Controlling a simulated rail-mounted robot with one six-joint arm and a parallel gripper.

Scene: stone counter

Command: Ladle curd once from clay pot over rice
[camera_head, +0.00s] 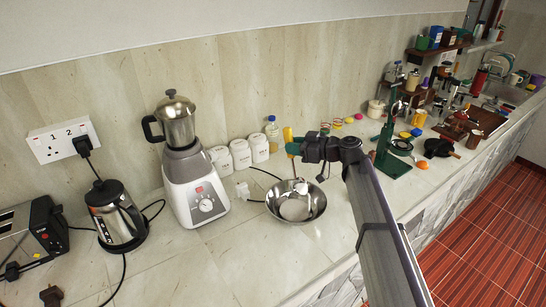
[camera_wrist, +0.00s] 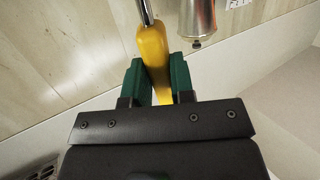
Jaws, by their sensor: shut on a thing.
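My gripper (camera_head: 293,148) has green fingers and is shut on the yellow handle (camera_head: 288,135) of a ladle, above the back of the steel bowl. In the wrist view, the yellow handle (camera_wrist: 154,55) lies between the green fingers (camera_wrist: 157,82), and a metal shaft (camera_wrist: 145,12) runs out of frame. The steel bowl (camera_head: 318,203) stands on the counter with a pale round mass in it, likely rice. No clay pot can be clearly identified; a small pale pot (camera_head: 375,109) stands further right.
A mixer grinder (camera_head: 196,190) stands left of the bowl, with white canisters (camera_head: 240,154) and a bottle (camera_head: 272,130) behind. A kettle (camera_head: 116,215) and toaster (camera_head: 33,240) are far left. A green stand (camera_head: 390,150) is to the right. Counter in front of the mixer is clear.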

